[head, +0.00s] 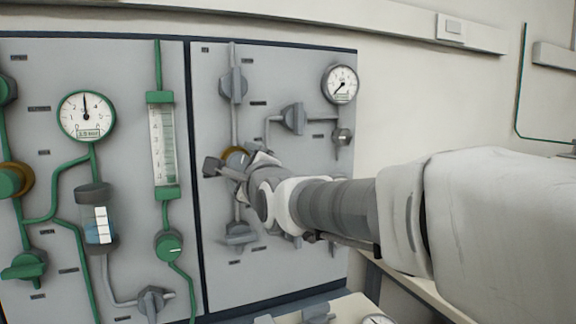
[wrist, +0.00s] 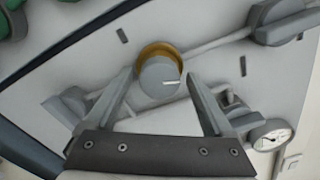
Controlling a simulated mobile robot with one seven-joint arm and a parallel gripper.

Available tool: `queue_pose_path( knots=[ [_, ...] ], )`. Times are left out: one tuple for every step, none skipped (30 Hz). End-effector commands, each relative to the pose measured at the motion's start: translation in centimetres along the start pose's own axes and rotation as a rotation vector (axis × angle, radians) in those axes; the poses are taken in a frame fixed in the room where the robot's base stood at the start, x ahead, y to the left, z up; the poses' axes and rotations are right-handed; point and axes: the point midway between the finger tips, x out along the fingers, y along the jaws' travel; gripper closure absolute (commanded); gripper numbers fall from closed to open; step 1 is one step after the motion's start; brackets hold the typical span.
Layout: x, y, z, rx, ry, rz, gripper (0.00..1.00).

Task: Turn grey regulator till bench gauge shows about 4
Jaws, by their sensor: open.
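The grey regulator knob (wrist: 160,76) has a brass ring behind it and a white mark pointing right in the wrist view. In the head view its brass ring (head: 236,154) shows partly behind my gripper (head: 222,166). My gripper (wrist: 158,82) is open, one finger on each side of the knob, with visible gaps. A white gauge (head: 341,84) is on the grey panel's upper right, its needle pointing lower left; it also shows in the wrist view (wrist: 272,134). Another gauge (head: 378,320) on the bench is cut off, its reading hidden. I cannot tell which is the bench gauge.
Grey valve handles (head: 233,86), (head: 293,118) and (head: 238,235) sit around the regulator on the same panel. The left panel carries green pipes, a green-rimmed gauge (head: 86,115) and a green flow tube (head: 162,146). A bench runs below.

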Motion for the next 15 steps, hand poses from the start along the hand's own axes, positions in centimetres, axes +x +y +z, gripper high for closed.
queue_pose_path(
  knots=[
    [0.0,0.0,0.0,0.000,0.000,0.000,0.14],
    [0.0,0.0,0.0,0.000,0.000,0.000,0.14],
    [-0.1,0.0,0.0,0.000,0.000,0.001,0.14],
    [-0.1,0.0,0.0,0.000,0.000,0.001,0.14],
    [-0.2,0.0,0.0,-0.001,0.000,0.000,0.14],
    [-0.5,0.0,0.0,-0.001,0.000,0.000,0.14],
    [-0.8,-0.1,0.1,-0.001,0.000,0.000,0.14],
    [-1.1,-0.1,0.1,-0.002,0.000,0.000,0.14],
    [-1.5,-0.1,0.1,-0.002,0.000,0.000,0.14],
    [-2.0,-0.1,0.1,-0.002,0.000,0.000,0.14],
    [-2.4,-0.1,0.1,-0.002,0.000,0.000,0.14],
    [-3.1,-0.1,0.1,-0.001,0.000,0.000,0.14],
    [-3.7,-0.2,0.1,-0.001,-0.001,0.000,0.14],
    [-4.2,-0.2,0.2,-0.001,-0.001,0.000,0.14],
    [-5.0,-0.2,0.1,-0.002,0.000,0.000,0.14]
  ],
)
